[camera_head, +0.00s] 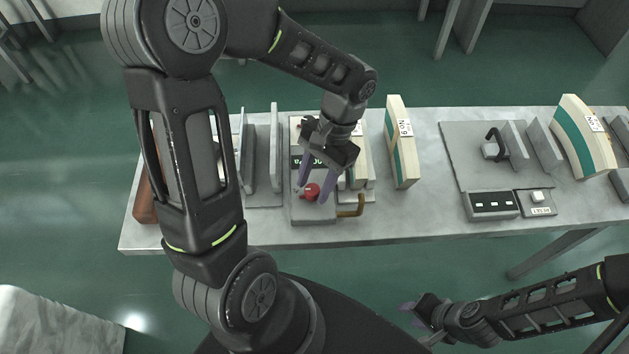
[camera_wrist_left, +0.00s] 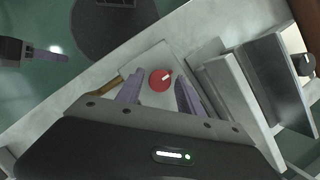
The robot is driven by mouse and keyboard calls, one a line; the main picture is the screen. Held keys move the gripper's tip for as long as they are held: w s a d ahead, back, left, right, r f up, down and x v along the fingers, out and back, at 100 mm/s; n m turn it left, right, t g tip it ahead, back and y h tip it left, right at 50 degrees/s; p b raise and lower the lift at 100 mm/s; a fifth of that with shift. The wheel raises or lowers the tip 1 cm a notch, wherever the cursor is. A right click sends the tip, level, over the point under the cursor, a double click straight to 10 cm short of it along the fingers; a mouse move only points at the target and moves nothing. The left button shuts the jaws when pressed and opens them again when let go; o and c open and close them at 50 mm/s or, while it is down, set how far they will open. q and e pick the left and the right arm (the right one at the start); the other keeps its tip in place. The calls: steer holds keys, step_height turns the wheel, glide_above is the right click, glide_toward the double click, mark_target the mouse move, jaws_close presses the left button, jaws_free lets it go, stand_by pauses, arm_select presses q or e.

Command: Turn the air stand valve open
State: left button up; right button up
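The air stand (camera_head: 313,215) is a grey box near the table's front edge, with a red round valve knob (camera_head: 311,192) on top and a brass pipe at its right. The knob, with a pale pointer mark, also shows in the left wrist view (camera_wrist_left: 160,80). My left gripper (camera_head: 315,186) is open above the stand, its purple fingers on either side of the knob. The left wrist view shows gaps between knob and fingers; I cannot tell the height. My right gripper (camera_head: 413,308) is away from the table at the lower right; its opening is unclear.
Upright grey plates (camera_head: 275,150) stand left of the air stand. A cream and green block (camera_head: 401,145) stands to its right. Farther right are a grey fixture plate (camera_head: 455,155) and a small dark panel (camera_head: 491,205). The table front between block and panel is clear.

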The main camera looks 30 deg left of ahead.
arm_select(q)
steer(key=shift+o, duration=0.5)
steer(key=v, duration=0.7)
steer(key=shift+r+b, duration=0.35)
steer(key=shift+w, duration=0.15)
